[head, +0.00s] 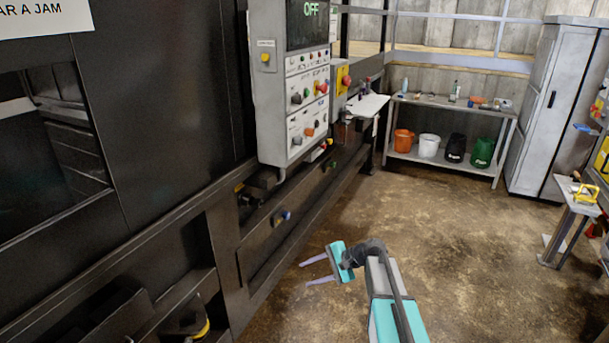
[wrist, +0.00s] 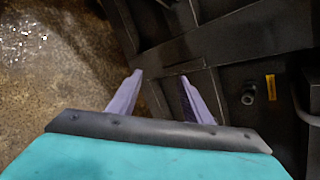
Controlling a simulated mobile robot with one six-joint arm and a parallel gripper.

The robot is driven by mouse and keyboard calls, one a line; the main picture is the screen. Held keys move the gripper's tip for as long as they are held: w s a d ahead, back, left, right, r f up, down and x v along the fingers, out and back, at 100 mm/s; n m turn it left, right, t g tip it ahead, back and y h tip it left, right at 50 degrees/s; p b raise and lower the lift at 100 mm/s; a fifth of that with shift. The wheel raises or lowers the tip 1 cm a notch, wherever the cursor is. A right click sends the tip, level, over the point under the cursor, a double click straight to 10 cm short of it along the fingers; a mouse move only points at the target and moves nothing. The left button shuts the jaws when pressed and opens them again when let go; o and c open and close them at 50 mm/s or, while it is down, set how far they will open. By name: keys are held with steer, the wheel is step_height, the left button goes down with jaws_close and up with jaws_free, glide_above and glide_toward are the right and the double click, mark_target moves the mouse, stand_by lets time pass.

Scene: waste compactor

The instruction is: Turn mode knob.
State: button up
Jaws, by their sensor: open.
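The grey control panel (head: 265,105) hangs on the dark machine at upper middle in the head view, with a screen reading OFF. Its face has several rows of small controls. I cannot read the labels, so I cannot tell which is the mode knob. My gripper (head: 303,274) is open and empty, low over the floor, well below the panel and apart from it. Its two fingers also show in the wrist view (wrist: 160,75).
The dark machine (head: 160,110) fills the left side, with lower beams and recesses near my gripper. A grey shelf table (head: 440,167) with several buckets stands at the back. A grey cabinet (head: 545,100) and small bench (head: 575,195) stand right. The middle floor is clear.

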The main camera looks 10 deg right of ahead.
steer(key=w+d+r+m+t+y, duration=0.1)
steer(key=w+d+r+t, duration=0.15)
steer(key=w+r, duration=0.45)
steer(key=w+d+r+m+t+y, duration=0.1)
steer(key=w+d+r, duration=0.15)
steer(key=r, duration=0.85)
steer(key=m+t+y, duration=0.2)
steer(key=t, duration=0.1)
glide_toward(302, 142)
steer(key=v, duration=0.5)
steer(key=shift+s, duration=0.1)
steer(key=p+x, duration=0.2)
steer(key=x, duration=0.4)
steer(key=p+x, duration=0.2)
steer(key=x, duration=0.4)
steer(key=shift+r, duration=0.2)
steer(key=shift+p+x, duration=0.5)
steer(key=shift+x, duration=0.4)
